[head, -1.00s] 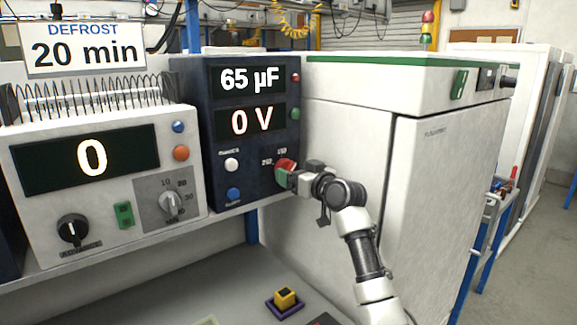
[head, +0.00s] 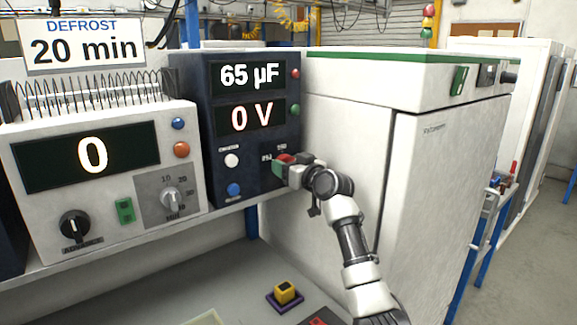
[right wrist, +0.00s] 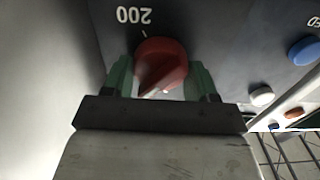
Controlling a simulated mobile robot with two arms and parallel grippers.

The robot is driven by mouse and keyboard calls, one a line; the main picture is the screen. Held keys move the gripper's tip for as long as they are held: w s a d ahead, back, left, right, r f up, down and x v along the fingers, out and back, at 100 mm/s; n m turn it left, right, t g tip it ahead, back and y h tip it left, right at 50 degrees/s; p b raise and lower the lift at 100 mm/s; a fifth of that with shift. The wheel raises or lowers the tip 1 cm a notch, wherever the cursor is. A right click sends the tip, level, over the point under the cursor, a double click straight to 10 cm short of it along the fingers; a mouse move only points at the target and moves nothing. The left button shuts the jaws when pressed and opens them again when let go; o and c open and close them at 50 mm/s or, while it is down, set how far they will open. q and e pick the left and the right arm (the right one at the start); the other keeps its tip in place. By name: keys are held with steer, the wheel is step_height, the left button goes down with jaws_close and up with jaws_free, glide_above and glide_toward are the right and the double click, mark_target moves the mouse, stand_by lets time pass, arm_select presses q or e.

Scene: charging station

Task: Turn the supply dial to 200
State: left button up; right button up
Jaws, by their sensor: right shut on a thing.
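The red supply dial (head: 285,159) is at the lower right of the dark supply panel (head: 253,152), whose displays read 65 µF and 0 V. My right gripper (head: 285,168) is shut on the dial, with its green-padded fingers on either side. In the right wrist view the red dial (right wrist: 161,64) sits between the fingertips of the right gripper (right wrist: 160,80). My left gripper is out of view.
A white button (head: 232,160) and a blue button (head: 234,189) are left of the dial. A grey unit (head: 100,185) reading 0 stands further left. A white cabinet (head: 345,130) stands close on the right. A yellow-topped button (head: 285,292) is below.

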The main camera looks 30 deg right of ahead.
steer(key=shift+m, duration=0.4)
steer(key=m+p, duration=0.3)
steer(key=m, duration=0.1)
steer(key=shift+d+r+m, duration=0.1)
steer(key=shift+m, duration=0.2)
steer(key=m+p, duration=0.3)
steer(key=m, duration=0.2)
steer(key=shift+m, duration=0.3)
steer(key=m+p, duration=0.4)
steer(key=m, duration=0.2)
steer(key=shift+d, duration=0.1)
steer(key=shift+f+m+p, duration=0.2)
steer(key=shift+m+p, duration=0.55)
steer(key=shift+m, duration=0.3)
steer(key=shift+f+m+p, duration=0.15)
steer(key=shift+m+p, duration=0.55)
steer(key=shift+m, duration=0.35)
steer(key=shift+f, duration=0.1)
steer(key=o, duration=0.9)
steer(key=shift+o, duration=0.2)
